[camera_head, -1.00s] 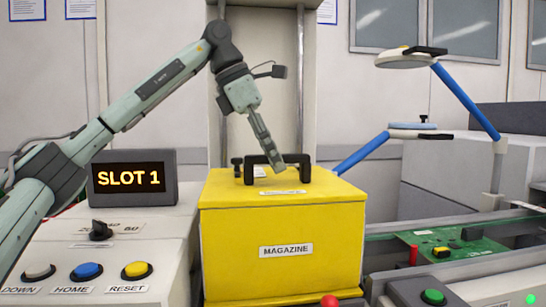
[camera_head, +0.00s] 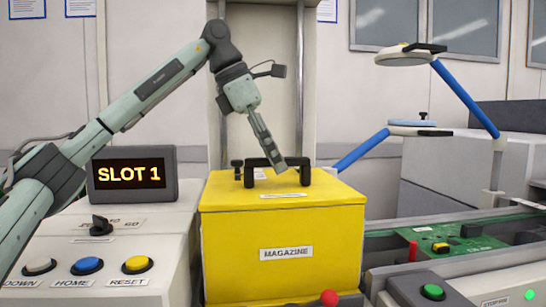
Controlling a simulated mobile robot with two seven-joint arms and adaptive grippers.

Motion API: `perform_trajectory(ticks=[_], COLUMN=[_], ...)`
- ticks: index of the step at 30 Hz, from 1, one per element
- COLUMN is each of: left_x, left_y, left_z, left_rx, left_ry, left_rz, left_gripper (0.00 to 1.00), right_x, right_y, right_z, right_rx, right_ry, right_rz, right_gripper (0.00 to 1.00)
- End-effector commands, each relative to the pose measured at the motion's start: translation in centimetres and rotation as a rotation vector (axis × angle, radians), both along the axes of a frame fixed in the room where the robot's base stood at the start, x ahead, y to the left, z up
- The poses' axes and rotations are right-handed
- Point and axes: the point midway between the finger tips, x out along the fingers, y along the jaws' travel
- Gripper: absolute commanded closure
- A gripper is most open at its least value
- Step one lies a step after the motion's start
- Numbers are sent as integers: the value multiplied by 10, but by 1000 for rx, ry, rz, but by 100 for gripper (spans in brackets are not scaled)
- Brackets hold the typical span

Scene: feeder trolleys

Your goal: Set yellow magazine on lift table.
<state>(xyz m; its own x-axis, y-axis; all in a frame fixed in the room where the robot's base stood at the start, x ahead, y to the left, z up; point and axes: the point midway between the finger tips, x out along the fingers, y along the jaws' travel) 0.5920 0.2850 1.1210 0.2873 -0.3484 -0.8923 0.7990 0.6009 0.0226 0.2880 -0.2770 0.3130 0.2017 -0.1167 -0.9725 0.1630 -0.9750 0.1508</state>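The yellow magazine (camera_head: 284,222) is a box with a black handle (camera_head: 249,178) on its lid and a MAGAZINE label on its front. It stands upright at the picture's centre, in front of a pale vertical column (camera_head: 265,85). My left gripper (camera_head: 281,161) comes down from above to the handle, its fingers seen from the side and closed at the grip bar. The lift table's surface is hidden by the magazine, so I cannot tell whether the box touches it. My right gripper is out of view.
Left of the box is a console with DOWN, HOME and RESET buttons (camera_head: 137,264), a black knob (camera_head: 101,225) and a SLOT 1 display (camera_head: 132,175). A red ball knob (camera_head: 329,298) is low in front. A conveyor with a green circuit board (camera_head: 470,238) runs at right.

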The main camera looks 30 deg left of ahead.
Motion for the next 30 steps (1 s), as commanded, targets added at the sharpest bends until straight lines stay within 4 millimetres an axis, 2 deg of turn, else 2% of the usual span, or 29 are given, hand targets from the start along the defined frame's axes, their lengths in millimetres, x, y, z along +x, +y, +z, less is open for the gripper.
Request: perform_trajectory(ticks=[7, 11, 14, 24, 30], left_x=[0, -1, -4, -25, -32], left_y=[1, 2, 6, 32, 40], left_z=[-7, -2, 11, 80, 99], left_rx=[8, 6, 4, 2, 3], left_ry=[16, 12, 8, 3, 4], left_rz=[2, 2, 2, 3, 2], left_gripper=[55, 55, 55, 55, 55], right_x=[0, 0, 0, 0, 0], right_y=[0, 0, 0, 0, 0], right_z=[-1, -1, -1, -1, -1], right_rx=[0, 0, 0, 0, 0], right_ry=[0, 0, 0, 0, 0], right_rz=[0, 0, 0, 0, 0], right_gripper=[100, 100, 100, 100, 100])
